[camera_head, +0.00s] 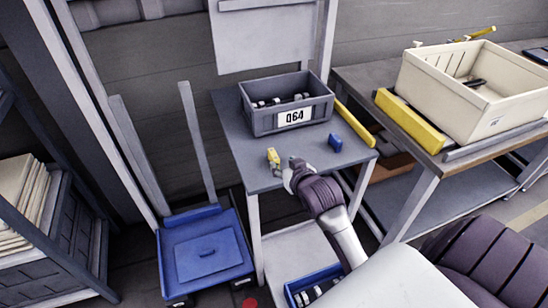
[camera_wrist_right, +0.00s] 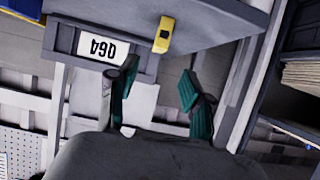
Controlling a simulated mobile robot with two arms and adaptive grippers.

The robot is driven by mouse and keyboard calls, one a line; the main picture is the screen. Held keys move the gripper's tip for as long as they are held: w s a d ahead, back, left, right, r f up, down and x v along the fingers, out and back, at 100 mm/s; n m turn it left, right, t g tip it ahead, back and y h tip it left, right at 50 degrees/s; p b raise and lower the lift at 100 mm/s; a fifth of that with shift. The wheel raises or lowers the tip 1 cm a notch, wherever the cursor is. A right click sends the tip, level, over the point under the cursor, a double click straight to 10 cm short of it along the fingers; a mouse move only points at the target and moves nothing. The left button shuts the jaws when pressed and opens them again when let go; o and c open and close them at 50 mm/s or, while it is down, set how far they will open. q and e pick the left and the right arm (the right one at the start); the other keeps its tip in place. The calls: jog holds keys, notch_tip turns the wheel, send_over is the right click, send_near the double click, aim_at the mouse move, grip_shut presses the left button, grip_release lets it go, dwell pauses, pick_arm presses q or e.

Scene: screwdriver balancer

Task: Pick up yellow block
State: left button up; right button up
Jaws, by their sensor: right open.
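The yellow block (camera_head: 273,156) sits on the grey table (camera_head: 241,154), close to its front left edge. In the right wrist view the yellow block (camera_wrist_right: 163,35) lies beyond the fingertips, roughly in line with the gap between them. My right gripper (camera_head: 292,165) is just to the right of the block in the head view. In the wrist view its two teal fingers (camera_wrist_right: 158,72) are spread apart with nothing between them. It looks apart from the block. My left gripper is not in view.
A grey bin (camera_head: 262,123) labelled 064 stands behind the block, and a blue block (camera_head: 335,143) is to the right. A blue cart (camera_head: 225,240) stands at the lower left. A cream crate (camera_head: 440,95) is on the right-hand bench.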

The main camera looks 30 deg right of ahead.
aim_at(271, 153)
jog(key=x, duration=1.3)
jog(key=shift+d+f, duration=0.1)
jog(key=shift+f, duration=0.05)
grip_shut()
